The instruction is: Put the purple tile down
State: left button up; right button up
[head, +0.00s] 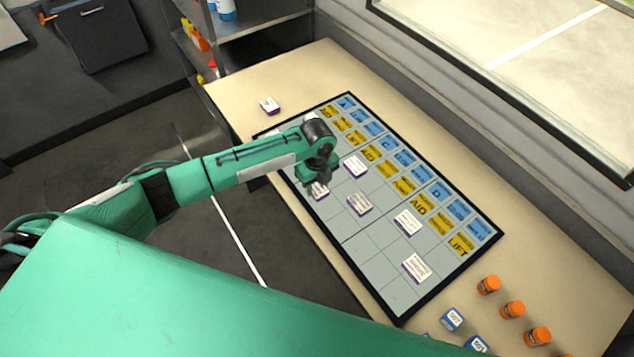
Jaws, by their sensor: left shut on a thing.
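My left gripper (319,183) is over the near-left part of the gridded board (375,263), pointing down. It is shut on a purple tile (320,192), white on top with purple sides, which shows just below the fingers. Whether this tile touches the board I cannot tell. Similar white-topped tiles lie on the board's grey cells: one (355,165) to the right of the gripper, one (360,204) to its lower right, and others (408,222) (416,267) farther toward the lower right. My right gripper is not in view.
Blue and yellow labels fill the board's far-side columns. A white-topped tile (269,105) lies on the table (245,95) beyond the board's left end. Orange jars (513,309) and blue-and-white boxes (452,319) stand at the lower right. A metal shelf (262,22) stands behind.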

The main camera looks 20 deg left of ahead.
aim_at(317, 186)
pick_arm(q)
jog(key=shift+f, duration=0.1)
jog(key=o, duration=1)
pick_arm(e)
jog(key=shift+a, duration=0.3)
pick_arm(q)
jog(key=shift+r, duration=0.2)
notch_tip(317, 186, up, 12)
jog(key=shift+f+b, duration=0.1)
jog(key=shift+b, duration=0.95)
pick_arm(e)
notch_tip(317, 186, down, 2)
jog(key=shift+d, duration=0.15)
